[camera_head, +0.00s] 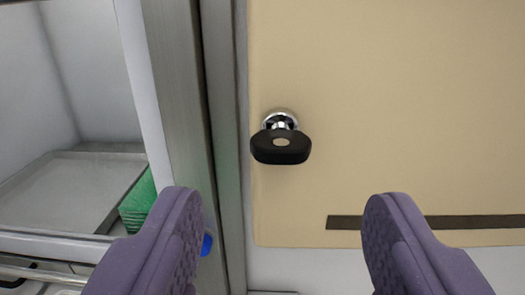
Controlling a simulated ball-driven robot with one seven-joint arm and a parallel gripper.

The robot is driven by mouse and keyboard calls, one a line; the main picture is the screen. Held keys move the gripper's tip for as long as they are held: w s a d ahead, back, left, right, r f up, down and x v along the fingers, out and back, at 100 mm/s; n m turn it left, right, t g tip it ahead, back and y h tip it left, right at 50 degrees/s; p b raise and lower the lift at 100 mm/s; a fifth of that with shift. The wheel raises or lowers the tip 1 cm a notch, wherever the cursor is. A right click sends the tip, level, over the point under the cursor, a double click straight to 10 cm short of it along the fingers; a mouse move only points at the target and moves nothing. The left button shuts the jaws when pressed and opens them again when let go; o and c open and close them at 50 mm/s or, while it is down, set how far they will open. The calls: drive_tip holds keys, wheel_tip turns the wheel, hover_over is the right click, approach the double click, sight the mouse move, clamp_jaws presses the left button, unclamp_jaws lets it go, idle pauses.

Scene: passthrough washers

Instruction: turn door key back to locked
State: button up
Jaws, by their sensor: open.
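The door key (281,148) has a black head with a small pale oval on it. It sits in a round chrome lock (280,118) near the left edge of the beige door (400,100). The key head shows lying wide from left to right. My gripper (280,215) is open, with its two purple padded fingers at the bottom of the view. The key is above the gap between the fingertips in the picture, and nothing is between them. The fingers do not touch the key.
A grey metal frame post (185,90) stands left of the door. Further left is an open white compartment with a metal tray (75,190) and a green ribbed item (138,203). A blue thing (207,244) shows partly behind my left finger. A dark strip (345,222) crosses the lower door.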

sight(281, 159)
drive_tip(key=w, duration=0.6)
drive_tip(key=shift+d+p, duration=0.1)
drive_tip(key=shift+p, duration=0.2)
drive_tip(key=shift+c, duration=0.3)
drive_tip(key=c, duration=1)
